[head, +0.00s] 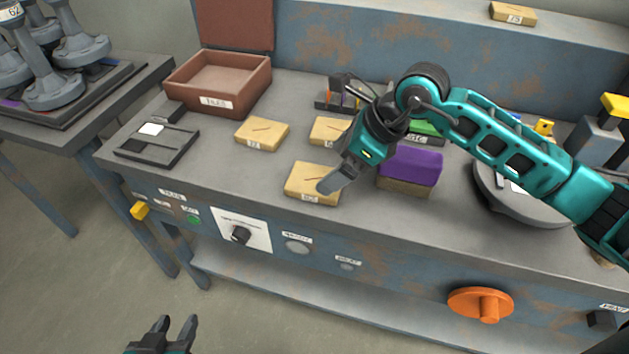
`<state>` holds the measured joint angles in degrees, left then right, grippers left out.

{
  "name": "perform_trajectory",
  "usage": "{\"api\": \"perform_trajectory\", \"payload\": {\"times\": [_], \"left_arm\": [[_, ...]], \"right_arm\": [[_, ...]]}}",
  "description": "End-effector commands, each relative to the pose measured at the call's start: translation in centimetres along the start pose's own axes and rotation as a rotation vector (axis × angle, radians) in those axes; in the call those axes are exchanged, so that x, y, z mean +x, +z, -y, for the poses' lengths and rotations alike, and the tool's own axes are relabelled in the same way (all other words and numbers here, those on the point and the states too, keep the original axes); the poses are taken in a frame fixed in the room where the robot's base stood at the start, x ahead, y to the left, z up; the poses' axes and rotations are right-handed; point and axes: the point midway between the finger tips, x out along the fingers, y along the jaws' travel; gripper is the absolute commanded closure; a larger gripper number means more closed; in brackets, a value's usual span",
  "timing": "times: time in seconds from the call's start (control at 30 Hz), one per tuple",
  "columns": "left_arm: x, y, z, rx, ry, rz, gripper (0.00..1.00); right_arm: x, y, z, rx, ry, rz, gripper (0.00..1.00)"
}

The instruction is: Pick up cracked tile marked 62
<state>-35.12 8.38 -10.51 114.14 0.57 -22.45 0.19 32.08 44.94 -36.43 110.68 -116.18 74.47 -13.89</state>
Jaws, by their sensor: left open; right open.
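Three pale yellow tiles with dark crack lines and small white labels lie on the grey bench top. The front tile (303,179) lies near the bench's front edge; a second tile (262,134) lies behind and left, and a third tile (328,129) is partly hidden by my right gripper's body. The label numbers are too small to read surely, so I cannot tell which is 62. My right gripper (330,187) is open, its fingers pointing down at the front tile's right end; I cannot tell if they touch it. My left gripper (178,321) is open and empty, low in front of the bench.
A brown open box (219,80) stands at the back left, near a dark tray (157,143). A purple block (411,166) sits right of my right gripper. Another yellow tile (513,13) lies on the upper ledge. An orange knob (481,303) juts from the front panel.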

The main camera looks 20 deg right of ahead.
Motion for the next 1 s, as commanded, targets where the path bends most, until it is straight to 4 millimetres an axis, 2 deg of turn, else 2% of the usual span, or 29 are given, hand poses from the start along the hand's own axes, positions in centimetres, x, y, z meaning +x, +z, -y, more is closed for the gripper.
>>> {"api": "perform_trajectory", "payload": {"times": [0.17, 0.4, 0.7, 1.0], "left_arm": [[0.0, -0.1, 0.0, 0.0, 0.001, -0.002, 0.57], [0.1, 0.0, -0.1, 0.0, 0.002, -0.001, 0.57], [0.1, 0.0, -0.1, 0.0, 0.003, 0.001, 0.57], [0.1, 0.0, -0.1, 0.0, 0.003, 0.0, 0.57]], "right_arm": [[1.6, 0.1, -0.1, 0.001, 0.004, 0.001, 0.0], [5.0, 0.3, -0.1, 0.002, 0.002, 0.002, 0.0], [5.5, 0.3, -0.1, 0.0, 0.0, 0.002, 0.0], [5.5, 0.3, -0.1, 0.0, 0.0, 0.002, 0.28]]}}
